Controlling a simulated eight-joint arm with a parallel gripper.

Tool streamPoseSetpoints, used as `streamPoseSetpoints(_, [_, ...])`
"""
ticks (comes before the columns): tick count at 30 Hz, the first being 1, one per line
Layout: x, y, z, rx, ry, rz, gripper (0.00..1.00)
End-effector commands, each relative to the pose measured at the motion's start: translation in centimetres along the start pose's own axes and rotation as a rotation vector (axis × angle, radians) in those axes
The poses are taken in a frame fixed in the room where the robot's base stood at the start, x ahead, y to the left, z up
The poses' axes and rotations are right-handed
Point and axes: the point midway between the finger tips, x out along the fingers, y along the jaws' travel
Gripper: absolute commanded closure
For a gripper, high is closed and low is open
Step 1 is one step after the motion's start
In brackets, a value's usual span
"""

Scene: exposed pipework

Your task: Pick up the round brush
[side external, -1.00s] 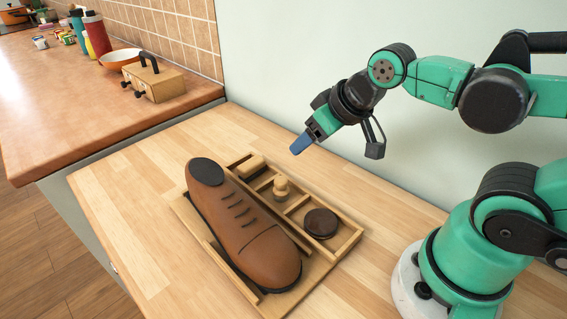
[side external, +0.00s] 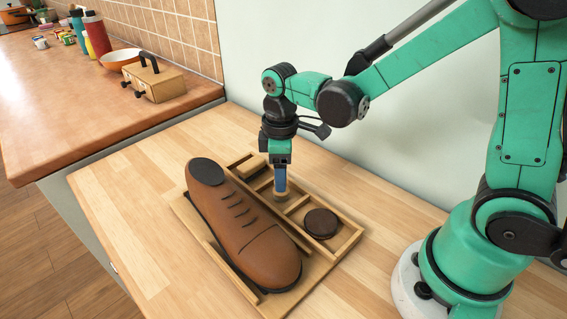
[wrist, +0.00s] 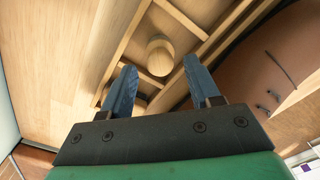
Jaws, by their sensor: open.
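The round brush (wrist: 160,56), with a pale wooden knob, stands in a compartment of the wooden tray (side external: 342,246) beside the brown shoe. My gripper (side external: 281,190) points straight down over that compartment and hides most of the brush in the side view. In the wrist view my gripper (wrist: 160,64) is open, with its blue fingers apart and the knob showing between and just beyond the tips. Nothing is held. I cannot tell how far the tips are above the knob.
The brown shoe (side external: 240,225) lies along the tray's left side. A dark round tin (side external: 321,222) sits in the right compartment. A wooden block-like brush (side external: 249,167) lies at the far end. The tabletop (side external: 140,185) left of the shoe is clear.

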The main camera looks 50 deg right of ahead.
Motion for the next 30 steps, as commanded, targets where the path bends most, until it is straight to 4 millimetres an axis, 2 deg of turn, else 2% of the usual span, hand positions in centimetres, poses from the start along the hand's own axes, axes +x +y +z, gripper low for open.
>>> streamPoseSetpoints(9, [3.5,0.0,0.0,0.002,0.004,0.001,0.44])
streamPoseSetpoints(20, [4.1,0.0,0.0,0.003,0.005,0.001,0.44])
streamPoseSetpoints(22, [4.1,0.0,0.0,0.003,0.005,0.001,0.58])
streamPoseSetpoints(26, [4.1,0.0,0.0,0.003,0.005,0.001,0.95])
streamPoseSetpoints(27, [4.1,0.0,0.0,0.003,0.005,0.001,1.0])
streamPoseSetpoints(30, [4.1,0.0,0.0,0.003,0.005,0.001,1.0])
